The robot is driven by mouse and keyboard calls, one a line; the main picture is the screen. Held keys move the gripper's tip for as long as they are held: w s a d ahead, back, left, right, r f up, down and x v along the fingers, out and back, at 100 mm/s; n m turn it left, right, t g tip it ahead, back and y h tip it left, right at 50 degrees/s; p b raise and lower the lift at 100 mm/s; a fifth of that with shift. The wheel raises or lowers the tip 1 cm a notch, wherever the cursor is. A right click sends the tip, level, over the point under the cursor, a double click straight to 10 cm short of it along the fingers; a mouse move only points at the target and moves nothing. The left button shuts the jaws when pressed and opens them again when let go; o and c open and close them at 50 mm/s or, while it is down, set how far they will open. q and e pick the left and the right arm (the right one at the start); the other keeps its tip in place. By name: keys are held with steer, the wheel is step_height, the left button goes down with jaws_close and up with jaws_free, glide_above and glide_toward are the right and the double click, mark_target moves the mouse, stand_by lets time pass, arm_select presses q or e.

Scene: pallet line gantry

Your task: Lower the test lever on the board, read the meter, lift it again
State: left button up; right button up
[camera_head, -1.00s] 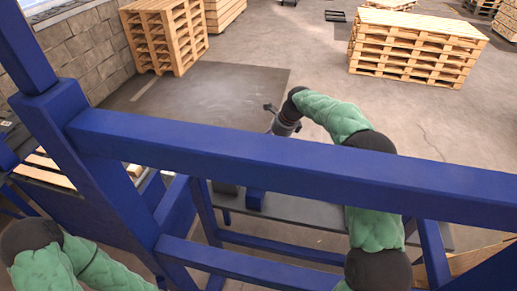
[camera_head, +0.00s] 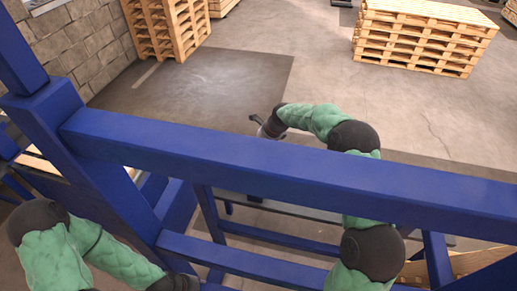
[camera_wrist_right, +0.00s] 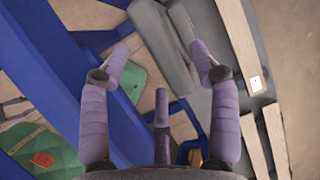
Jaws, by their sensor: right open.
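My right gripper (camera_head: 259,124) shows small beyond the blue cross beam in the head view, its arm bent over the beam. In the right wrist view the gripper (camera_wrist_right: 162,55) has its purple fingers spread, with nothing held between them. Behind the fingers are a grey elongated part (camera_wrist_right: 157,45) beside blue frame members and a grey surface. I cannot tell whether the grey part is the test lever or board.
A blue gantry frame (camera_head: 285,168) crosses the head view, with posts and lower rails close to both arms. Pallet stacks stand at the back left (camera_head: 166,28) and back right (camera_head: 424,36). A dark floor mat (camera_head: 205,82) and open concrete lie beyond the frame.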

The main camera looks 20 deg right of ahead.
steer(key=shift+x, duration=0.8)
steer(key=shift+c, duration=0.3)
